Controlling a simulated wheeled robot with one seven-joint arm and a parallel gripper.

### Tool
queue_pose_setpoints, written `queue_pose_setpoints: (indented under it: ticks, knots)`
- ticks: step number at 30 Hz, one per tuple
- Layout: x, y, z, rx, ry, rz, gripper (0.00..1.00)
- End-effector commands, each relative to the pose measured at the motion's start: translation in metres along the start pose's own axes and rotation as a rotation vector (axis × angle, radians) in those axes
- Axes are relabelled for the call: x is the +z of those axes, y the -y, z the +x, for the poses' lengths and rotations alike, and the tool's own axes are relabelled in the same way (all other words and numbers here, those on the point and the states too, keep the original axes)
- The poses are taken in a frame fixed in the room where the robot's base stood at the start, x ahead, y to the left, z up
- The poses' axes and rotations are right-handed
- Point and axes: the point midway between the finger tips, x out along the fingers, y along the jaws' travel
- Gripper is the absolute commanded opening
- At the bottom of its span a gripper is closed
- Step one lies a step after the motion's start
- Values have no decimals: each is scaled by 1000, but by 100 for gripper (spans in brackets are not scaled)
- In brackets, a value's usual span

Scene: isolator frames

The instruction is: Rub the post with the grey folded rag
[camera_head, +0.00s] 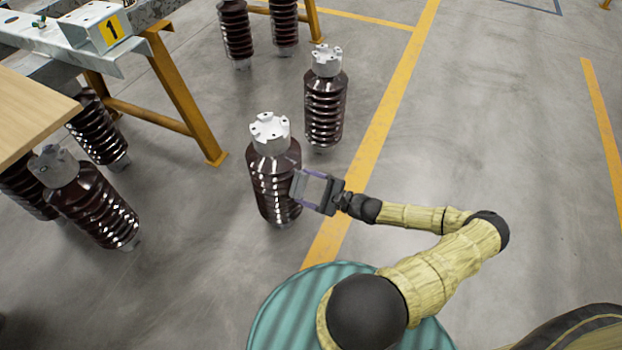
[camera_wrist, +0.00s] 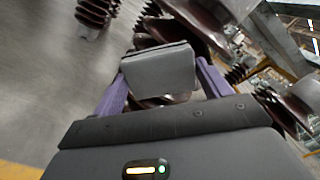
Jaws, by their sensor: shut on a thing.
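The post is a brown ribbed insulator (camera_head: 268,180) with a pale metal cap, standing upright on the floor in the middle of the head view. My gripper (camera_head: 302,187) is at its right side, about mid-height, overlapping its edge in the picture. In the wrist view, the purple fingers of my gripper (camera_wrist: 160,76) are shut on the grey folded rag (camera_wrist: 158,70). Brown ribs show just behind the rag there. I cannot tell for sure whether the rag touches the post, as the contact is hidden.
Another insulator (camera_head: 324,108) stands just behind the post. More stand at the back and lean at the left, near a wooden board (camera_head: 30,112) and a steel frame with yellow legs (camera_head: 185,95).

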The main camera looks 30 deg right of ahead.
Motion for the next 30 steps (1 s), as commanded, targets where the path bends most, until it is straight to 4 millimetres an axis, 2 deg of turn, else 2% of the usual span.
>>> queue_pose_setpoints:
  ticks: [1,10,21,30]
  knots:
    - [5,-1,1,1,5,1,58]
    - [3,-3,0,1,2,-1,58]
    - [16,13,-2,-1,0,-1,58]
    - [15,12,-2,-1,-1,-1,58]
